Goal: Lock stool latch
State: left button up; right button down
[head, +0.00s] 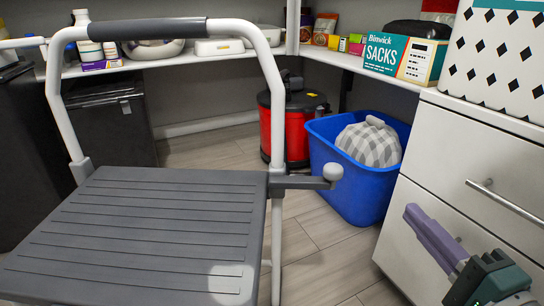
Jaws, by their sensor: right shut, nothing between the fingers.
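A step stool with a ribbed grey platform (135,235) and a white tube frame fills the left and middle of the head view. A dark foam grip (150,28) covers its top bar. A dark latch lever (302,182) with a light grey knob (333,172) sticks out to the right from the platform's far right corner. My right gripper (413,213) is at the lower right, with purple-grey fingers shut and empty. It is apart from the lever, to the right of and below the knob in the picture. My left gripper is out of view.
A blue bin (350,187) holding a checkered bag (368,146) stands behind the knob. A red canister (287,125) stands left of it. White drawers (485,180) close off the right side. Shelves with pet supplies line the back. Bare floor (318,240) lies between stool and drawers.

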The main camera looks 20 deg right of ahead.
aim_at(314, 179)
jog(key=shift+s, duration=0.15)
jog(key=w+a+b, duration=0.2)
jog(key=w+b, duration=0.2)
jog(key=w, duration=0.7)
jog(key=shift+w, duration=0.3)
jog(key=w+a, duration=0.1)
jog(key=a, duration=0.1)
jog(key=w+a, duration=0.1)
jog(key=a, duration=0.3)
jog(key=shift+w+a, duration=0.25)
jog(key=shift+w, duration=0.15)
jog(key=shift+d, duration=0.15)
